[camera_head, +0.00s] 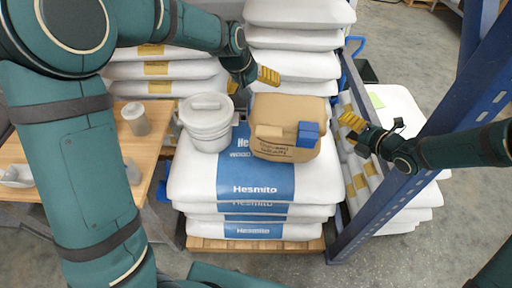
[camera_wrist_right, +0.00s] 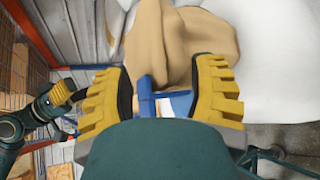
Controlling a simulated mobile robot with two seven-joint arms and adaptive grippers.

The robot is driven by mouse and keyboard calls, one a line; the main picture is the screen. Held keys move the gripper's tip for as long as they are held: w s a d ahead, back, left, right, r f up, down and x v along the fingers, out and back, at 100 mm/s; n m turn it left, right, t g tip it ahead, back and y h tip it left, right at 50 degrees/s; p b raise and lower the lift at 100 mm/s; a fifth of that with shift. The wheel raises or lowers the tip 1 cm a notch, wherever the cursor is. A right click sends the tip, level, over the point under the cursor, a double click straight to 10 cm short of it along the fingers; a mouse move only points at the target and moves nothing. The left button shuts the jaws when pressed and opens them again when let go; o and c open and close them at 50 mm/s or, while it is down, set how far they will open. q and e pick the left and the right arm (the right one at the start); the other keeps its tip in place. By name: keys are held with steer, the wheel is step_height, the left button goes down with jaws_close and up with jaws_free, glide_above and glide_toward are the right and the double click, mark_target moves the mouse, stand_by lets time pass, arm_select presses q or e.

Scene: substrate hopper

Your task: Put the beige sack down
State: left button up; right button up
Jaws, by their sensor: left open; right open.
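The beige sack (camera_head: 287,105) with dark print on its front lies on top of a stack of white and blue Hesmito sacks (camera_head: 240,182). It also shows beyond my right fingers in the right wrist view (camera_wrist_right: 170,40). My left gripper (camera_head: 264,76) is open and empty, just behind and above the sack's left side. My right gripper (camera_head: 355,130) is open and empty to the right of the sack, apart from it. Its two yellow fingers are wide apart in the right wrist view (camera_wrist_right: 164,95). A blue block (camera_head: 308,134) shows at the sack's front right.
A white lidded bucket (camera_head: 207,122) stands on the stack left of the beige sack. A blue rack post (camera_head: 415,140) rises at the right, close to my right arm. More white sacks (camera_head: 298,38) are piled behind. A wooden table (camera_head: 150,150) with a jar (camera_head: 136,119) is at left.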

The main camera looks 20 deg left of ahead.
steer(key=shift+v, duration=1.75)
